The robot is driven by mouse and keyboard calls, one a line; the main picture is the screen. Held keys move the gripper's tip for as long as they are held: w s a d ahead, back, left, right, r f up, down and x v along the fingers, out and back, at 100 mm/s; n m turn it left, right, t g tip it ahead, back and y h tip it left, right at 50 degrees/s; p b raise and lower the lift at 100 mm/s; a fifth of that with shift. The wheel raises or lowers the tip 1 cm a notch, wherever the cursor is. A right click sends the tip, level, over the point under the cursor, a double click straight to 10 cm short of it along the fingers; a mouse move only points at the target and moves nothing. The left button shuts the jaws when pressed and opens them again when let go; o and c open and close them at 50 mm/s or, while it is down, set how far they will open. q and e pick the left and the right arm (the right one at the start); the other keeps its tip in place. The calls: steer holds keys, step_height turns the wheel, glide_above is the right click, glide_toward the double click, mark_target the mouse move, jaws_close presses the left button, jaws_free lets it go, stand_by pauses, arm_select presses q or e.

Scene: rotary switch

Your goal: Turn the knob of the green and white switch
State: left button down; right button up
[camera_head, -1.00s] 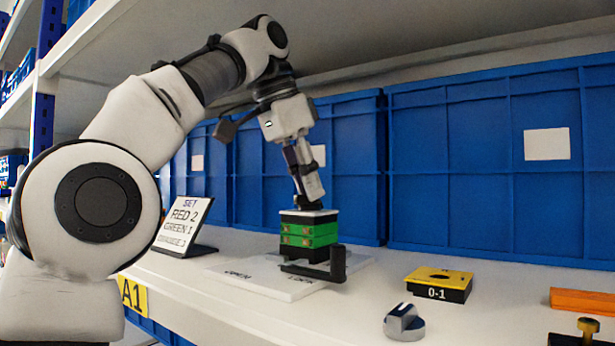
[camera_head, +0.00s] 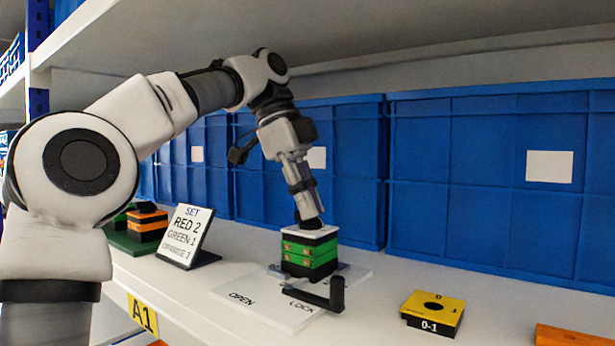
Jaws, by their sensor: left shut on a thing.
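The green and white switch (camera_head: 310,262) is a green block with a white top plate and a dark base. It stands upright on a white plate marked OPEN and LOCK. My left gripper (camera_head: 311,222) points down at the top of the switch, shut on its knob. The fingers and dark tip hide the knob, so its setting cannot be read. My right gripper is not in view.
A black handle (camera_head: 335,291) sticks up just in front of the switch. A sign (camera_head: 185,236) and an orange and green block (camera_head: 147,226) stand left. A yellow 0-1 box (camera_head: 433,311) lies right. Blue crates (camera_head: 470,190) line the back.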

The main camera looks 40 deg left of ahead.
arm_select(q)
steer(key=shift+r+m+g+p, duration=0.2)
steer(key=shift+m+g+p, duration=0.1)
steer(key=shift+m+p, duration=0.8)
steer(key=shift+f+m+p, duration=0.2)
steer(key=shift+m+p, duration=0.1)
steer(key=shift+p, duration=0.35)
steer(key=c, duration=1.2)
jaws_free()
